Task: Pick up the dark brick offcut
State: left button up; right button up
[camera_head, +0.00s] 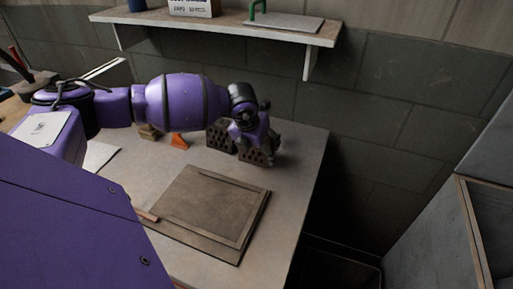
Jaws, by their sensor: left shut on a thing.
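My left arm reaches in from the left, and its gripper (259,140) points down over the back right of the table. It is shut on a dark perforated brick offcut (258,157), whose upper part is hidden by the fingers. I cannot tell whether the offcut touches the tabletop. Another dark perforated brick (220,137) stands just left of it, partly behind my wrist. My right gripper is out of view.
A framed brown board (206,207) lies on the pale table (285,200) in front. An orange piece (180,141) and a tan block (149,131) sit under my forearm. A wall shelf (225,31) is above. The table's right strip is clear.

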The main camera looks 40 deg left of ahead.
pick_arm(q)
jog(key=shift+c, duration=0.7)
jog(key=shift+r, duration=0.1)
jog(key=shift+r, duration=0.2)
notch_tip(320, 180, up, 3)
jog(key=shift+s+r, duration=0.1)
jog(key=shift+s, duration=0.05)
jog(key=s+d+r, duration=0.5)
jog(key=s+r, duration=0.4)
jog(key=s, duration=0.3)
jog(key=shift+s+d+b, duration=0.2)
jog(key=shift+s+b, duration=0.1)
jog(key=shift+b, duration=0.05)
